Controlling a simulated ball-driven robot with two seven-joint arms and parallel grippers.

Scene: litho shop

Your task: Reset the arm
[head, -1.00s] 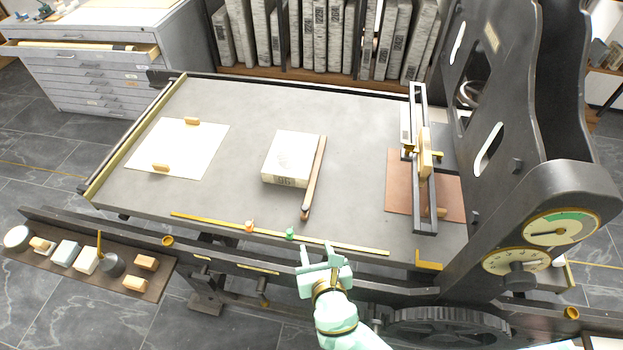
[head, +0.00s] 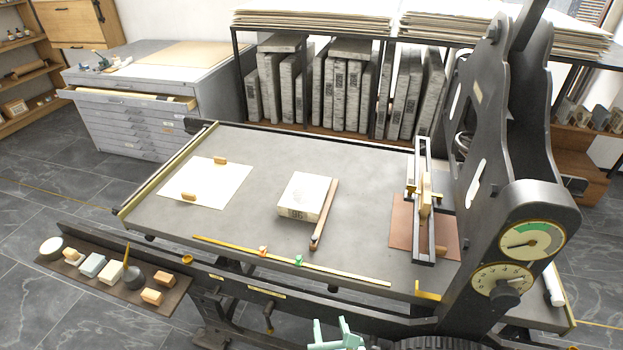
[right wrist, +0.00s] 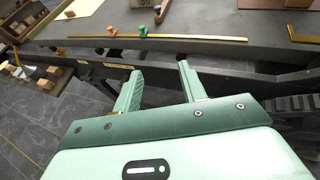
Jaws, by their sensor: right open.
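My right gripper (head: 338,330) is at the bottom edge of the head view, in front of the press bed's near side and below it. In the right wrist view its two fingers (right wrist: 160,85) are spread apart with nothing between them. Beyond the fingertips is the near rail of the press bed (head: 255,205). My left gripper is in neither current view.
On the bed lie a white sheet (head: 222,183), a stone block (head: 305,194), a wooden bar (head: 324,215) and a brass scale (head: 220,244). A dark frame (head: 423,200) stands over a brown plate (head: 400,232). A side tray (head: 95,285) holds several small items. The press column with gauges (head: 515,215) rises right.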

